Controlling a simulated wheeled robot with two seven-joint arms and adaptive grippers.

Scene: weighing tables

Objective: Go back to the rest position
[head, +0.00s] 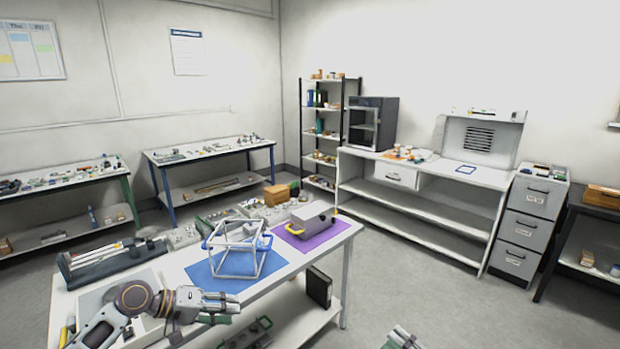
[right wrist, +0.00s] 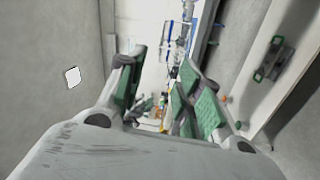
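My left gripper (head: 226,308) reaches in from the left, low over the front part of the white table (head: 287,284). It points right, just in front of the blue mat (head: 205,278); nothing is clearly seen in it, and its finger gap is hard to make out. My right gripper (head: 402,340) shows only in part at the bottom edge of the head view, to the right of the table and over the floor. In the right wrist view its two green-padded fingers (right wrist: 160,100) stand apart with nothing held between them.
A white wire-frame cube (head: 236,262) stands on the blue mat. A grey case (head: 310,221) sits on the purple mat (head: 318,239). A dark rack (head: 112,258) stands at the table's left. A black binder (head: 319,287) is on the lower shelf. Floor (head: 430,285) at right is clear.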

